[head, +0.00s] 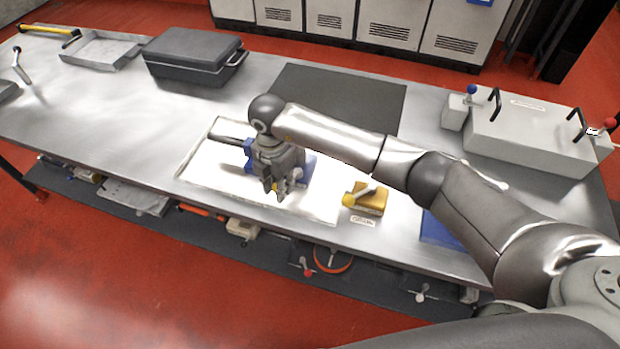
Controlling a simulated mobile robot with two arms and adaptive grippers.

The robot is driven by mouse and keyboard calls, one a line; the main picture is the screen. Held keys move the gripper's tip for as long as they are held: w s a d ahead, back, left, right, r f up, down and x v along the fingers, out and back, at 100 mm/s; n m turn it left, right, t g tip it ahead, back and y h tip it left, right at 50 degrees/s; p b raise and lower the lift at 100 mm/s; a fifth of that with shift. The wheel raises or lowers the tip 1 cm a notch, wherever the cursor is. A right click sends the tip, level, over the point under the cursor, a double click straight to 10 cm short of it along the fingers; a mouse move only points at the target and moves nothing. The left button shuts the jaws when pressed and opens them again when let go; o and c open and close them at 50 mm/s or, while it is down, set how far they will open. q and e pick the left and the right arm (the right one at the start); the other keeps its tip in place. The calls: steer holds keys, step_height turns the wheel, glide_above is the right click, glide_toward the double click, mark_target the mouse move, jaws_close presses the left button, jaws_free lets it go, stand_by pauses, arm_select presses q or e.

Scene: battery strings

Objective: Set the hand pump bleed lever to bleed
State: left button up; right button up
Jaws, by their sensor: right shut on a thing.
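A blue device (307,166), seemingly the hand pump, sits on the bright white tray (200,172) at the middle of the bench. My right gripper (282,190) reaches down over it from the right and covers most of it. Its fingers are shut on a small part at the device's front, seemingly the bleed lever. The fingers hide that part, so its setting cannot be read. A yellow block (371,199) with a lever and yellow knob stands apart, to the right of the gripper, with a small label in front. My left gripper is not in view.
A dark case (193,55) and a metal tray (100,50) stand at the back left. A dark mat (340,95) lies behind my right arm. A grey box (530,133) with black handles is at the right. The bench's front left is clear.

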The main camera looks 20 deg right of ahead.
steer(key=o, duration=1)
step_height(320, 180, up, 7)
steer(key=p, duration=0.5)
